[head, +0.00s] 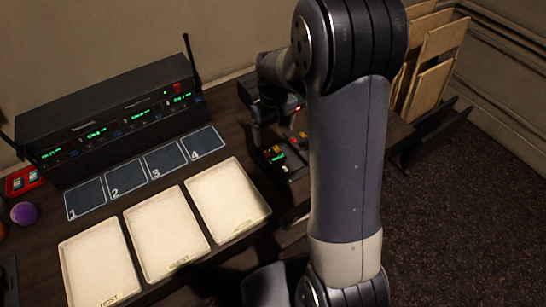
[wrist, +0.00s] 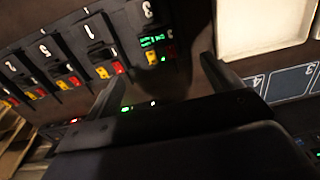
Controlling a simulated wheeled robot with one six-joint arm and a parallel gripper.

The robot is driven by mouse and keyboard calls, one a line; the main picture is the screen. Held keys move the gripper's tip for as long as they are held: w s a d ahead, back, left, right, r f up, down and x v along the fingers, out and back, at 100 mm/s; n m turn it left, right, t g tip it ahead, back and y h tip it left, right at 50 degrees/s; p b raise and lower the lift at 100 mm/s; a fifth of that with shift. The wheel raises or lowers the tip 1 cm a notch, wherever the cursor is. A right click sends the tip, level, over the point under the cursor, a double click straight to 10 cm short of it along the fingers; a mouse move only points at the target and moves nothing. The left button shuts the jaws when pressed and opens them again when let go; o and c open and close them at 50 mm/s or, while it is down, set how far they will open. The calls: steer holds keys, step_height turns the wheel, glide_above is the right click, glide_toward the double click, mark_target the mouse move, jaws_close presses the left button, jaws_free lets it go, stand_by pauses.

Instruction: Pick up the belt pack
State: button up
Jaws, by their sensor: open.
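Several black belt packs with white numbers stand in a row in the wrist view. The pack marked 3 (wrist: 146,22) has a lit green display and red and yellow parts. In the head view, a pack with a green display (head: 277,156) shows just below my gripper (head: 264,128). In the wrist view my gripper (wrist: 160,82) is open and empty. Its two fingers are apart, with the pack marked 3 beyond the gap between them. Packs marked 1 (wrist: 91,32) and 5 (wrist: 46,55) are to the left. My arm hides much of the row in the head view.
Three cream trays (head: 164,235) lie on the dark desk, below numbered pads (head: 126,178). A black rack unit (head: 110,115) with antennas stands behind them. A purple ball (head: 24,213) is at the left edge. Wooden panels (head: 436,65) stand at the right.

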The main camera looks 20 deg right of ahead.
glide_above(274, 156)
step_height(274, 156, down, 5)
steer(key=shift+f, duration=0.2)
steer(key=shift+f+p, duration=0.95)
steer(key=shift+f, duration=1.8)
steer(key=shift+s, duration=0.1)
steer(key=c, duration=1.1)
steer(key=shift+r, duration=0.15)
steer(key=shift+c, duration=0.2)
